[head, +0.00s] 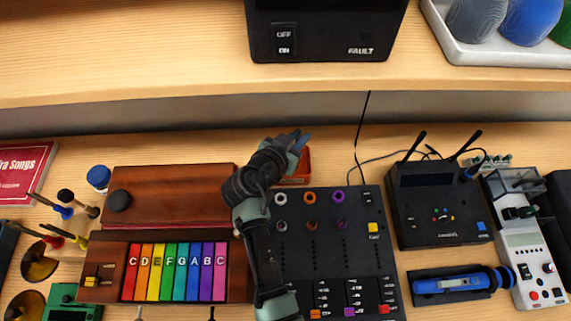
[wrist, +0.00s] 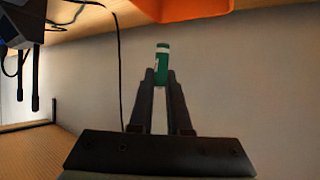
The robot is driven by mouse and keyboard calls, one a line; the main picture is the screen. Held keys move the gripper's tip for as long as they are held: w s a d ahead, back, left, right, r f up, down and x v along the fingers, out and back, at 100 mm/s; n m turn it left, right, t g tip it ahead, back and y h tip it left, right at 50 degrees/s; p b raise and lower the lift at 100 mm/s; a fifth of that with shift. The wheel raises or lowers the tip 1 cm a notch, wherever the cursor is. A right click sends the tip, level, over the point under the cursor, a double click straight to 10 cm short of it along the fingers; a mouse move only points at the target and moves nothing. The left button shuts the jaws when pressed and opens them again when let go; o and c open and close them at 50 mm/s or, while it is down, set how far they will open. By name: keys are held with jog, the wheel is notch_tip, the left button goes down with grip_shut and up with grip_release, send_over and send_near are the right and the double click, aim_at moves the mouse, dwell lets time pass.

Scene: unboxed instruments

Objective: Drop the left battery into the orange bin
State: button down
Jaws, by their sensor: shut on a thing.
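My gripper (head: 296,142) is over the back of the bench in the head view. In the wrist view its two fingers (wrist: 161,76) are closed on a green battery (wrist: 162,59) with a pale band, which sticks out past the tips. The battery is hard to make out in the head view. The bin also shows at the top edge of the wrist view (wrist: 190,8), apart from the battery.
A black mixer panel (head: 310,258) lies in front of the bin. A wooden box with rainbow keys (head: 175,272) is to the left. A black box with antennas (head: 437,208) is to the right. A raised shelf (head: 170,50) runs behind, and a thin cable (head: 358,140) hangs from it.

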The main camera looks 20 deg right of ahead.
jog(key=shift+f+b, duration=1.65)
jog(key=shift+f, duration=1.2)
jog(key=c, duration=0.8)
grip_release()
jog(key=shift+r, duration=0.1)
notch_tip(320, 180, up, 10)
jog(key=shift+f+b, duration=0.1)
jog(key=shift+b, duration=0.4)
